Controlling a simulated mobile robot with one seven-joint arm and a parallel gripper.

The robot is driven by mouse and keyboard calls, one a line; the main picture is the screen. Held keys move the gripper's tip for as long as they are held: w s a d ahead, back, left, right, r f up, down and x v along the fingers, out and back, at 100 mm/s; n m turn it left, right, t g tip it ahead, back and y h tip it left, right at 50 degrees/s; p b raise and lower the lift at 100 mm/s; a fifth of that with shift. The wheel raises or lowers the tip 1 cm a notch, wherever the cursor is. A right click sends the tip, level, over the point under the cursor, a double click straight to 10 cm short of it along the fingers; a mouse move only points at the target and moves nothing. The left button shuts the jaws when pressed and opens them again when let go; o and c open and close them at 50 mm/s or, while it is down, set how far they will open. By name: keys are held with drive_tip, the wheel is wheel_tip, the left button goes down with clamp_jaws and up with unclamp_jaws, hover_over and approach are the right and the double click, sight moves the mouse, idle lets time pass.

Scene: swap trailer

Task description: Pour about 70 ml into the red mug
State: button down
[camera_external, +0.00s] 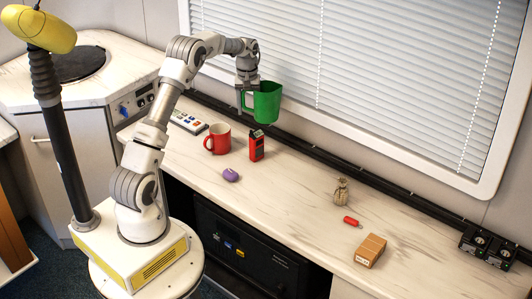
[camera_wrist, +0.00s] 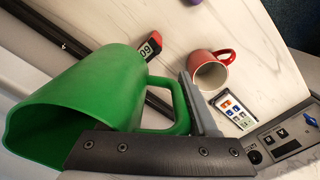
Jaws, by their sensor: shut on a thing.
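A green pitcher (camera_external: 266,102) with a handle is held in the air above the back of the counter, near the blinds. My gripper (camera_external: 245,98) is shut on its handle. In the wrist view the pitcher (camera_wrist: 75,105) fills the left side, and its inside is too dark to show any liquid. My gripper's fingers (camera_wrist: 190,130) show beside the handle. The red mug (camera_external: 218,139) stands upright on the counter, lower left of the pitcher and apart from it. In the wrist view the mug (camera_wrist: 211,70) shows a pale inside; I cannot tell of any liquid in it.
A red and black handheld device (camera_external: 257,145) stands just right of the mug. A keypad-like panel (camera_external: 188,121) lies behind left. A purple object (camera_external: 231,175) lies in front. A pouch (camera_external: 341,191), a small red cylinder (camera_external: 351,221) and a cardboard box (camera_external: 370,250) are farther right.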

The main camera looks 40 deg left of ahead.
drive_tip(key=s+a+f+m+p, duration=0.1)
drive_tip(key=s+a+m, duration=0.25)
drive_tip(key=a, duration=1.25)
drive_tip(key=s+a+m+p, duration=0.1)
drive_tip(key=s+a+m, duration=0.3)
drive_tip(key=a, duration=1.2)
drive_tip(key=shift+n, duration=0.75)
drive_tip(key=f, duration=1.1)
drive_tip(key=shift+s+f, duration=0.2)
drive_tip(key=shift+s, duration=0.1)
drive_tip(key=shift+r, duration=0.1)
drive_tip(key=w+d+r+g+y+b, duration=0.1)
drive_tip(key=d+r+y+b, duration=0.5)
drive_tip(key=y, duration=0.6)
drive_tip(key=shift+w+r+g+b, duration=0.2)
drive_tip(key=shift+r+g+b, duration=0.2)
drive_tip(key=shift+r+g, duration=0.65)
drive_tip(key=shift+r, duration=0.2)
drive_tip(key=shift+w+d+r+y, duration=0.1)
drive_tip(key=shift+d+r+y, duration=0.2)
drive_tip(key=shift+r+y, duration=0.2)
